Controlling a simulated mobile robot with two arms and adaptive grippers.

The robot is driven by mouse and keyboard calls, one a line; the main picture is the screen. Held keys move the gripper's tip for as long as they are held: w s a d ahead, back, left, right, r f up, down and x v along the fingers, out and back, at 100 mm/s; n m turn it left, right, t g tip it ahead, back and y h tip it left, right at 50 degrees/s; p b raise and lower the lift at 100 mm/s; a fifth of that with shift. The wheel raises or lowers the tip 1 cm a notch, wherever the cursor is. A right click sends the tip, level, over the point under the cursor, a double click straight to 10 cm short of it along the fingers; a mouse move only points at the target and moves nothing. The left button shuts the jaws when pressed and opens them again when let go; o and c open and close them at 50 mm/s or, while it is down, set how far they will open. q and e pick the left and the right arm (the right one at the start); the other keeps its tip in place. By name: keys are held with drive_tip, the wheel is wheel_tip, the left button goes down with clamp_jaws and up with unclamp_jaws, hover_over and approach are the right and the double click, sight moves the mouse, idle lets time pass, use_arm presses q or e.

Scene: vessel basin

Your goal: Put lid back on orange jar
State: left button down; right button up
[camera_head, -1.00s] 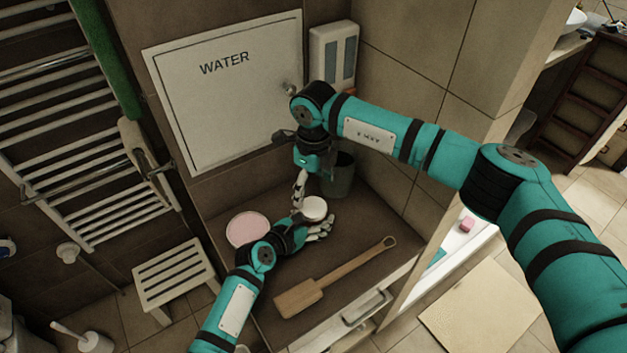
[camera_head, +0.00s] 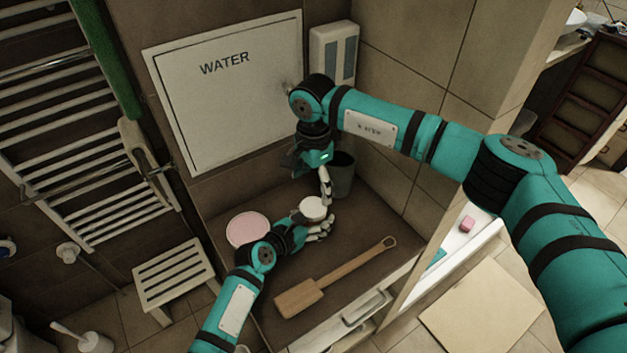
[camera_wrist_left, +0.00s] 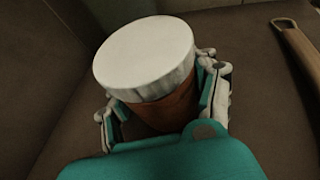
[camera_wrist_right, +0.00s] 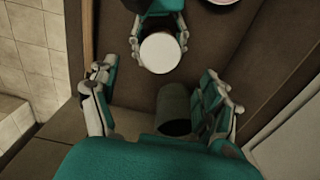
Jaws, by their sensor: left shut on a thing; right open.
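The orange jar (camera_wrist_left: 165,112) stands in the left wrist view with the round white lid (camera_wrist_left: 145,52) on its top. The lid looks flush with the jar, but I cannot tell whether it is screwed tight. The lid also shows in the head view (camera_head: 313,208) and the right wrist view (camera_wrist_right: 160,52). My left gripper (camera_head: 318,229) is shut on the jar, with fingers on both sides of its body. My right gripper (camera_head: 324,182) is open and empty, above and behind the jar, apart from the lid.
A dark cup (camera_head: 343,180) stands in the back corner, close to my right gripper. A pink-topped round thing (camera_head: 246,228) lies left of the jar. A wooden paddle (camera_head: 330,280) lies in front. The WATER panel (camera_head: 225,90) and a wall dispenser (camera_head: 334,55) are behind.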

sight(313, 206)
drive_tip(key=shift+f, duration=4)
drive_tip(key=c, duration=1.1)
drive_tip(key=o, duration=1.2)
drive_tip(key=shift+c, duration=0.2)
drive_tip(key=shift+r, duration=2.3)
drive_tip(key=shift+c, duration=0.3)
drive_tip(key=shift+r, duration=1.75)
